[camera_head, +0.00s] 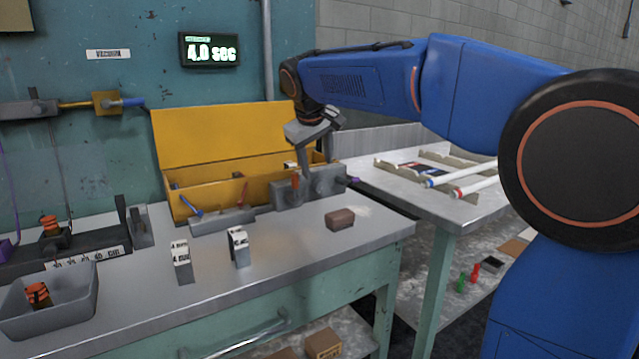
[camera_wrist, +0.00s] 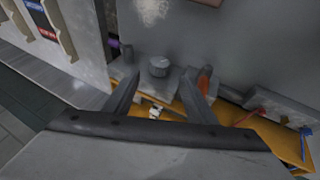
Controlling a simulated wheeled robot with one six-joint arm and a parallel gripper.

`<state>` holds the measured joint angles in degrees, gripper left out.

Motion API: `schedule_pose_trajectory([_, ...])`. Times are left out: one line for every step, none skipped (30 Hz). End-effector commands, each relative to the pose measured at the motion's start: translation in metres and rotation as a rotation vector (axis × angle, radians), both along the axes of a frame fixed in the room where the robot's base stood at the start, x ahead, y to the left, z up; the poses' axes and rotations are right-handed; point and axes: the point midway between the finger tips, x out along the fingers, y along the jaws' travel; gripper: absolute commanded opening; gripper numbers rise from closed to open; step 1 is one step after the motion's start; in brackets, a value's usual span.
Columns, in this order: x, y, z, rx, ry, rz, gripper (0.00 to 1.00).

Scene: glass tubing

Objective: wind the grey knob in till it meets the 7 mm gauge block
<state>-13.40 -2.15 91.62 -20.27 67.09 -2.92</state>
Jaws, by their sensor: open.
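The grey knob (camera_wrist: 159,66) is a short round cylinder on a grey fixture (camera_wrist: 184,78), seen between my fingertips in the wrist view. My gripper (camera_wrist: 163,75) is open, with a finger on either side of the knob in that picture; I cannot tell whether they touch it. In the head view my gripper (camera_head: 323,168) points down at the fixture (camera_head: 283,188) at the bench's back right and partly hides it. Two labelled white-and-grey blocks (camera_head: 181,257) (camera_head: 239,246) stand on the bench; the left one seems to read 4 MM. I cannot make out a 7 mm label.
A yellow open box (camera_head: 215,192) stands behind the fixture. A brown block (camera_head: 340,219) lies in front of it. A grey bin (camera_head: 75,313) sits at the left. A side table (camera_head: 400,193) holds tubing on racks. The front middle bench is mostly clear.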

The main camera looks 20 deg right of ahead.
Motion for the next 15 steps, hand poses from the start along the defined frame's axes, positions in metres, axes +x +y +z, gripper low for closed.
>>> schedule_pose_trajectory([0.005, -0.002, -0.009, -0.001, 0.002, -0.001, 0.51])
schedule_pose_trajectory([0.007, -0.004, -0.013, -0.001, 0.002, -0.001, 0.51])
schedule_pose_trajectory([0.010, -0.005, -0.020, -0.001, 0.003, -0.001, 0.51])
schedule_pose_trajectory([0.012, -0.007, -0.024, 0.000, 0.002, -0.002, 0.51])
schedule_pose_trajectory([0.015, -0.008, -0.028, 0.000, 0.002, -0.002, 0.51])
schedule_pose_trajectory([0.018, -0.009, -0.034, 0.000, 0.002, -0.002, 0.51])
schedule_pose_trajectory([0.020, -0.010, -0.038, 0.000, 0.001, -0.001, 0.51])
schedule_pose_trajectory([0.023, -0.011, -0.043, -0.001, 0.002, -0.001, 0.51])
schedule_pose_trajectory([0.025, -0.012, -0.048, -0.001, 0.003, -0.001, 0.51])
schedule_pose_trajectory([0.027, -0.013, -0.052, 0.000, 0.002, 0.000, 0.51])
schedule_pose_trajectory([0.029, -0.014, -0.055, 0.000, 0.001, 0.000, 0.51])
schedule_pose_trajectory([0.032, -0.015, -0.059, 0.000, 0.001, 0.000, 0.51])
schedule_pose_trajectory([0.033, -0.016, -0.061, 0.000, 0.001, -0.001, 0.51])
schedule_pose_trajectory([0.034, -0.017, -0.064, 0.000, 0.001, -0.001, 0.51])
schedule_pose_trajectory([0.036, -0.017, -0.067, 0.000, 0.000, -0.001, 0.51])
